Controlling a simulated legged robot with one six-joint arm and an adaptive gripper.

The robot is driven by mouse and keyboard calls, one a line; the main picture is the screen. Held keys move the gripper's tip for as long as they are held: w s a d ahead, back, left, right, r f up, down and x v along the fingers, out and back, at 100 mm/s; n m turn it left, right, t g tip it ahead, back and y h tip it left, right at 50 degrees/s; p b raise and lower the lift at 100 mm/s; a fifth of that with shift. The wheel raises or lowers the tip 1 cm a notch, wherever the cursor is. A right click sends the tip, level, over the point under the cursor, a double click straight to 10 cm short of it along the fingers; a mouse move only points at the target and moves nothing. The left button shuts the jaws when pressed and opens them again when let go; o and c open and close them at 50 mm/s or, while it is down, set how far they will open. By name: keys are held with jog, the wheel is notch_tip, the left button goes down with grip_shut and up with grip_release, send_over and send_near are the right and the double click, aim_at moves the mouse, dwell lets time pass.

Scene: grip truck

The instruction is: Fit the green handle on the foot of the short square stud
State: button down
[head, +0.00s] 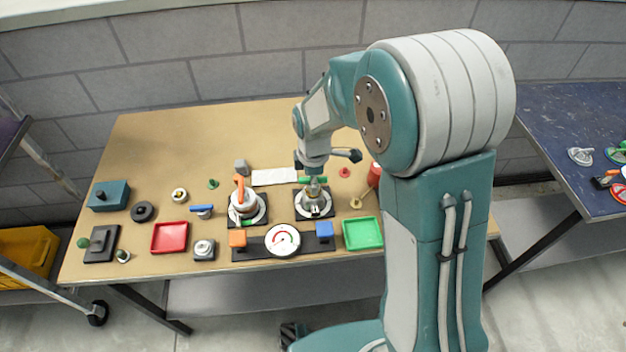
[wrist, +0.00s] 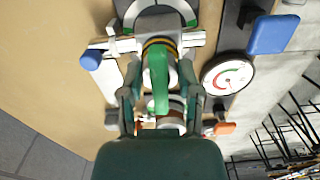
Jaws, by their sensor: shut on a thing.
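My gripper (head: 313,172) is over the right-hand valve (head: 314,204) on the table. In the wrist view my gripper (wrist: 160,98) has its fingers on either side of the green handle (wrist: 158,72), which lies lengthwise between them. The handle also shows as a green strip (head: 318,180) just under the gripper in the head view. In the wrist view the valve (wrist: 150,22) has a metal body with a yellow band close by the handle's far end. The handle and fingers hide the stud, so I cannot tell whether they touch.
A left valve with an orange handle (head: 239,187) stands close by. A dial gauge (head: 283,239) sits on a dark bar in front. A red tray (head: 170,238) and a green tray (head: 363,233) flank it. The back left of the table is free.

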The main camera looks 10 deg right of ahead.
jog(key=shift+f, duration=0.25)
dwell(0.3)
jog(key=shift+c, duration=1.1)
grip_release()
jog(key=shift+o, duration=1.1)
jog(key=shift+r, duration=3.75)
